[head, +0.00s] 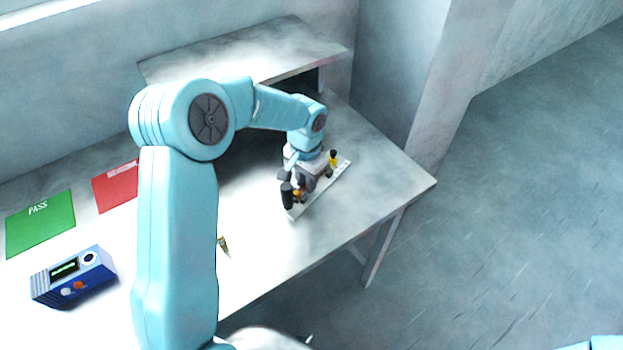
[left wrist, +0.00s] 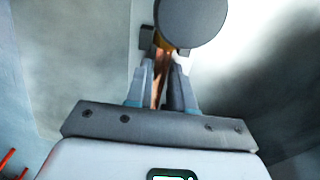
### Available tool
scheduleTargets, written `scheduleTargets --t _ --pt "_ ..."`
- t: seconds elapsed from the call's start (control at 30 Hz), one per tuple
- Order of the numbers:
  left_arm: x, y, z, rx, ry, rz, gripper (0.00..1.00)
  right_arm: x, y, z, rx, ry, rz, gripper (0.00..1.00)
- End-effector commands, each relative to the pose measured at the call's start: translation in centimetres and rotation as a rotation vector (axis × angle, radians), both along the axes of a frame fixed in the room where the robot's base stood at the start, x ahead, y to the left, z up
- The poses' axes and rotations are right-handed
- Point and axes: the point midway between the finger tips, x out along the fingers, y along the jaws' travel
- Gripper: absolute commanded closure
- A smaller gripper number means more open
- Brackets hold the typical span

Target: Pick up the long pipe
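My left gripper (head: 300,187) reaches down over a narrow pale strip (head: 338,180) near the table's right end. In the left wrist view, the two grey fingers (left wrist: 162,70) stand close on either side of a thin copper-coloured piece (left wrist: 158,88), which may be the long pipe. I cannot tell whether the fingers touch it. A dark round disc (left wrist: 192,18) covers part of the view past the fingertips. In the head view it appears to be the black upright cylinder (head: 287,196) at the strip's near end. My right gripper is out of view.
A green PASS card (head: 40,222), a red card (head: 114,186) and a blue device (head: 74,275) lie on the table's left. A small brownish piece (head: 223,245) lies mid-table. A raised shelf (head: 240,50) stands behind. The table's front right is clear.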

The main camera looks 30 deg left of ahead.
Motion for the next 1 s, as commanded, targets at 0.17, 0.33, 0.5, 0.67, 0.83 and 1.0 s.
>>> scheduleTargets --t 0.17,0.33,0.5,0.67,0.83,1.0 --pt "0.0 -0.01 0.04 0.0 0.0 0.0 1.0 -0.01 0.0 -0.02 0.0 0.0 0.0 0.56" --pt "-0.02 -0.02 0.02 0.0 0.001 0.0 1.0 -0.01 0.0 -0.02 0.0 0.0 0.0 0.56" --pt "-0.04 -0.03 0.02 0.0 0.001 0.0 1.0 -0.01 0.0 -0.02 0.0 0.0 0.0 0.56" --pt "-0.03 -0.02 0.05 0.0 0.001 0.0 1.0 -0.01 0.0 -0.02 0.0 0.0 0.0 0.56" --pt "-0.04 -0.02 0.05 0.0 0.001 0.0 1.0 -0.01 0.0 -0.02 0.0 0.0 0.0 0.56" --pt "0.03 0.0 0.7 0.001 -0.001 0.0 1.0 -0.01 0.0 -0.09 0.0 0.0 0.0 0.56"
